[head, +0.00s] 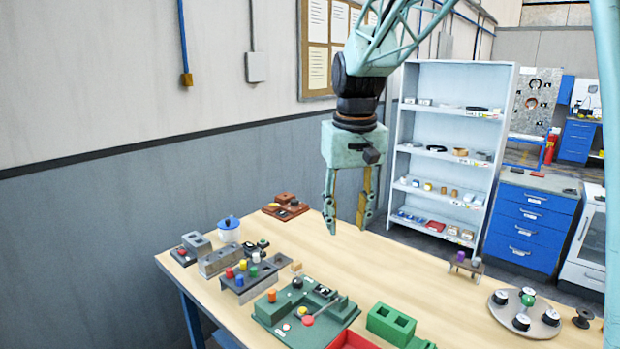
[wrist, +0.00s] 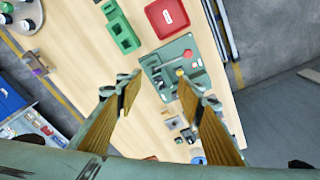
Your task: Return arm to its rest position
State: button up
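My arm hangs down from the upper part of the head view, with my gripper (head: 347,208) pointing down above the far part of the wooden table (head: 420,281). The two fingers are spread apart with nothing between them. In the wrist view my gripper (wrist: 156,105) also shows open, its ribbed tan finger pads apart and the table well below. The green winding fixture (head: 305,313) lies on the table nearer the camera than my gripper; it also shows in the wrist view (wrist: 172,58). My gripper touches nothing.
A grey block with coloured pegs (head: 246,283), a white pot with a blue lid (head: 228,230) and a reddish-brown block (head: 285,207) stand left. A green two-hole block (head: 390,324), red tray (head: 352,342) and round spool plate (head: 524,318) are at front and right. Shelves (head: 449,150) stand behind.

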jog(key=s+d+r+b, duration=0.1)
jog(key=s+d+r, duration=0.15)
jog(key=s, duration=0.45)
jog(key=s+d+r+m+t, duration=0.1)
jog(key=s+d, duration=0.2)
jog(key=s, duration=0.4)
jog(key=s+d+r+b, duration=0.1)
jog(key=s+d+r, duration=0.15)
jog(key=s, duration=0.45)
jog(key=s+d+f, duration=0.2)
jog(key=s, duration=0.8)
jog(key=s+d+f+m+t, duration=0.1)
jog(key=s+d+f, duration=0.1)
jog(key=s, duration=0.9)
jog(key=shift+s+f+m+t+b, duration=0.25)
jog(key=shift+f+b, duration=0.2)
jog(key=shift+f, duration=0.25)
